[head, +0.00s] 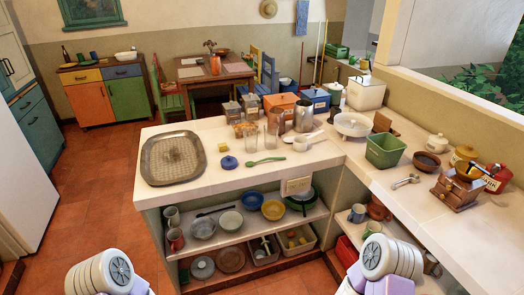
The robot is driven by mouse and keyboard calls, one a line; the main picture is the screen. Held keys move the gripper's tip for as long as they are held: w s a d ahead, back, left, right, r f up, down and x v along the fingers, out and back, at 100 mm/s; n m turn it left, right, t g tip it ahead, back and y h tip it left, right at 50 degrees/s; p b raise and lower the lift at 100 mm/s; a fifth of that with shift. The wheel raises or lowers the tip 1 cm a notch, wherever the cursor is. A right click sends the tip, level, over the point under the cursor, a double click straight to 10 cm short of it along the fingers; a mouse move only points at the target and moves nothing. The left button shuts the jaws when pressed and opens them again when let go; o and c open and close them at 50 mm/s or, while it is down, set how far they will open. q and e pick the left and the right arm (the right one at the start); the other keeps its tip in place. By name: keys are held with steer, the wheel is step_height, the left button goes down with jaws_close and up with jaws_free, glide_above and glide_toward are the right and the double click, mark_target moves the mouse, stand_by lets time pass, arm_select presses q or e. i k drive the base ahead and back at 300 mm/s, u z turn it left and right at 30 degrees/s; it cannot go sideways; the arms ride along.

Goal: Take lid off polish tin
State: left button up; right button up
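I cannot pick out the polish tin with certainty. A small round blue thing with a knob on top (229,162) lies on the white counter, in front of a yellow block (223,147) and left of a green spoon (265,161). Whether it is a loose lid or a lidded tin is too small to tell. Parts of my two arms show at the bottom left and bottom right corners, below the counter. Neither gripper's fingers are in the picture.
A large woven tray (173,157) fills the counter's left end. Glasses and metal jugs (303,116) stand at the back. A green bin (385,150) and grinder (457,188) stand on the right counter. Open shelves below hold bowls (231,221). The counter's front middle is mostly clear.

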mark_target(229, 160)
steer(key=z, duration=0.05)
steer(key=i, duration=0.9)
steer(key=u, duration=0.4)
